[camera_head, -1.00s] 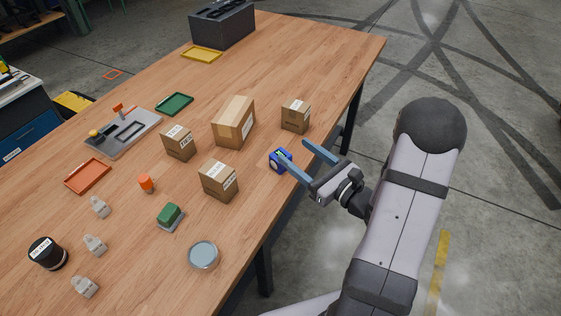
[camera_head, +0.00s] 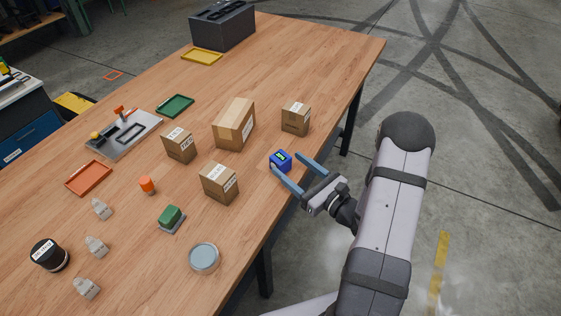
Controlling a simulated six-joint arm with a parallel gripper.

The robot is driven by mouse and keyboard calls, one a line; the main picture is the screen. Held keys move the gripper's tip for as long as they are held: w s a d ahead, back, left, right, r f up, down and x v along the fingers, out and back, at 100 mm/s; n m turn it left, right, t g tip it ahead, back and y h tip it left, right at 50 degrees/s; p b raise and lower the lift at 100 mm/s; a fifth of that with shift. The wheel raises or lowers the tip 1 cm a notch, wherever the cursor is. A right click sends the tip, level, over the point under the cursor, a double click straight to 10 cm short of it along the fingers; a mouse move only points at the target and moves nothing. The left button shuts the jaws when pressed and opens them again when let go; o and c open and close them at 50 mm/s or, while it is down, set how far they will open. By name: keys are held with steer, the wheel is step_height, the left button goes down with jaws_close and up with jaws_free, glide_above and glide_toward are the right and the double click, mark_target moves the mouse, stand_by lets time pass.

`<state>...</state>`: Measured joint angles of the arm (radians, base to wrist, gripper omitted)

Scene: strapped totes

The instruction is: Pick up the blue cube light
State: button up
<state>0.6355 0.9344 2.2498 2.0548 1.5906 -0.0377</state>
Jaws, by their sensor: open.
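The blue cube light (camera_head: 281,160) is a small blue cube with a greenish-yellow marking on top. It sits on the wooden table near its right edge. My gripper (camera_head: 285,165) is open, with its two blue fingers pointing up and left toward the cube. One fingertip shows just below the cube's lower left and the other to its right, so the cube appears at the mouth of the jaws. I cannot tell whether a finger touches it or how high the fingers are.
Cardboard boxes stand close by: one (camera_head: 295,118) above the cube, one (camera_head: 219,183) to its lower left and a larger one (camera_head: 234,124) to its upper left. A green block (camera_head: 171,217) and a round grey-blue dish (camera_head: 204,257) lie nearer.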

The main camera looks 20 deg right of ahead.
mark_target(286, 164)
steer(key=shift+f+p+x, duration=0.2)
steer(key=shift+p+x, duration=0.3)
steer(key=shift+x, duration=0.8)
steer(key=shift+f+p+x, duration=0.2)
steer(key=shift+p+x, duration=0.3)
steer(key=shift+x, duration=0.75)
steer(key=c, duration=1.3)
